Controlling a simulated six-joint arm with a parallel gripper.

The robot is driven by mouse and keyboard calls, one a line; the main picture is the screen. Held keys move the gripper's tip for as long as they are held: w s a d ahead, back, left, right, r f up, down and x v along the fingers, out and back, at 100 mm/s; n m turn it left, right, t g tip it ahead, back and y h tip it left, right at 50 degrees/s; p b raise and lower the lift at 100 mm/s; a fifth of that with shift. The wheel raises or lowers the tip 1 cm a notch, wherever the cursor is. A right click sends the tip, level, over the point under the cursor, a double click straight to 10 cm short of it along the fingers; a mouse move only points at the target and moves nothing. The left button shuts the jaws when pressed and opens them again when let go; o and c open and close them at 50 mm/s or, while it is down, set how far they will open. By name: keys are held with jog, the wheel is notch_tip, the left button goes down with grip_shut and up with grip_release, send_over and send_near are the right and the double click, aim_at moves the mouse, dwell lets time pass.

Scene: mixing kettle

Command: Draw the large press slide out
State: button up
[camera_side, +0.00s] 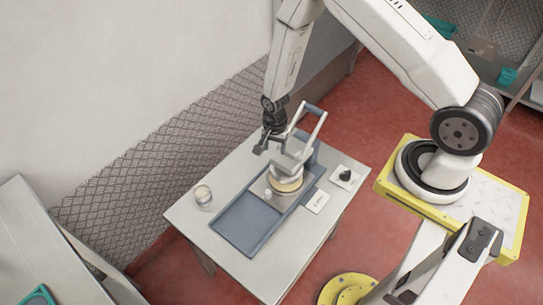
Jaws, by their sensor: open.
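The large press stands on the small grey table and has a blue-grey base tray (246,222), a light metal frame with a handle (319,121), and a slide plate (262,188) carrying a round, cream-coloured piece (285,184) under the press head (290,163). My gripper (262,148) is open and empty, pointing down just behind and left of the press head. I cannot tell whether it touches the frame. The lower part of the press near the head is partly hidden.
A white card (317,202) and a white plate with a black knob (345,175) lie right of the press. The wall is behind the table. The table's front left is clear.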

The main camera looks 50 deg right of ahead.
aim_at(268, 192)
jog(key=s+a+f+m, duration=0.1)
jog(key=a+f, duration=0.1)
jog(key=a+f+m, duration=0.1)
jog(key=a+f, duration=0.1)
jog(key=s+a+f+m, duration=0.1)
jog(key=a+f, duration=0.1)
jog(key=a, duration=0.1)
jog(key=shift+s+f+m, duration=0.2)
jog(key=shift+s+m, duration=0.15)
jog(key=shift+m, duration=0.05)
jog(key=shift+d+f, duration=0.1)
jog(key=shift+f, duration=0.05)
jog(key=shift+f, duration=3.95)
jog(key=shift+f, duration=0.1)
